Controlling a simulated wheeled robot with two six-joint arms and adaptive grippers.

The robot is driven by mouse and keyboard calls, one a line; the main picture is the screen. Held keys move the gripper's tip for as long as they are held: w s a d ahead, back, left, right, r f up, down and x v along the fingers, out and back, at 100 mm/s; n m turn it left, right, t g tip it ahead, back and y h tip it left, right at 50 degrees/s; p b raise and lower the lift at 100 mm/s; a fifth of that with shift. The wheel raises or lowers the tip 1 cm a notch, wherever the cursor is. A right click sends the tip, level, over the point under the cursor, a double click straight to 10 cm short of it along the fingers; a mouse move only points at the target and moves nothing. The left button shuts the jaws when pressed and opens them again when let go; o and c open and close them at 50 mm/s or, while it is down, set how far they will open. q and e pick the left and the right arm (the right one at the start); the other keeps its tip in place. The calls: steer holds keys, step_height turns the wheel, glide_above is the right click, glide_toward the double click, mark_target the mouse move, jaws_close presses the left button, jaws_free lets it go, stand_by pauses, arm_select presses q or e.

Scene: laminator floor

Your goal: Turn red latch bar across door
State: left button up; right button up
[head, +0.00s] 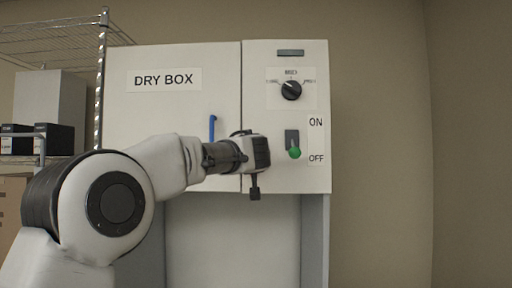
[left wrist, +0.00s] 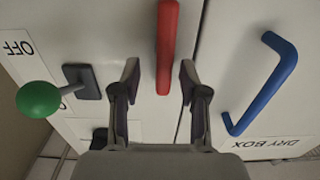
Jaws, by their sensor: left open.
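The red latch bar (left wrist: 167,45) shows in the left wrist view on the control panel side, close beside the seam with the door and roughly parallel to it. My left gripper (left wrist: 159,72) is open, with one finger on each side of the bar's near end and a gap visible on both sides. In the head view my left gripper (head: 256,165) is in front of the panel's lower left and hides the red bar. The white door (head: 170,110) labelled DRY BOX looks closed. My right gripper is in neither view.
A blue handle (head: 212,127) is on the door, left of my gripper in the head view. A green-knobbed switch (head: 294,152) sits just right of the gripper, below a black dial (head: 291,90). A wire shelf (head: 60,40) stands at left.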

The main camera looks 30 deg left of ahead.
arm_select(q)
steer(key=shift+r+p+x, duration=0.2)
steer(key=shift+p+x, duration=0.2)
steer(key=shift+x, duration=0.5)
steer(key=shift+s+a, duration=0.3)
steer(key=shift+a, duration=0.05)
steer(key=shift+w+d+f, duration=0.1)
steer(key=shift+w+d, duration=0.05)
jaws_close()
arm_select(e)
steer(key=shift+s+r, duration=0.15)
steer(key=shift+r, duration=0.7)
